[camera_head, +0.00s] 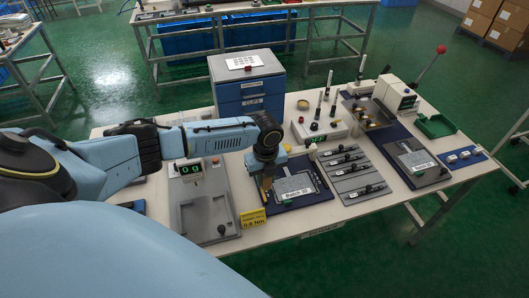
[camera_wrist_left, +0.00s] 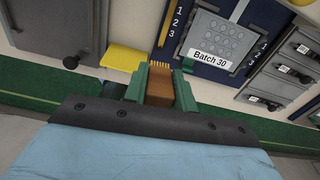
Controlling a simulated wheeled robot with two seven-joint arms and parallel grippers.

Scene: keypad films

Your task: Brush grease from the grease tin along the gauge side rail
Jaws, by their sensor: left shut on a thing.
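My left gripper (camera_head: 266,172) reaches down over the front middle of the table. In the left wrist view its green fingers (camera_wrist_left: 161,78) are shut on a brown brush (camera_wrist_left: 160,92) with pale bristles (camera_wrist_left: 163,60). The bristles point toward the dark blue board (camera_wrist_left: 188,62) beside the Batch 30 plate (camera_wrist_left: 215,42). I cannot tell whether they touch it. A small yellowish round tin (camera_head: 303,104), perhaps the grease tin, stands at the back of the table. I cannot tell which part is the gauge side rail.
Grey panels with black knobs (camera_head: 350,173) lie right of the board. A blue drawer cabinet (camera_head: 247,88), a lever press (camera_head: 398,95) and a green tray (camera_head: 436,126) stand farther back.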

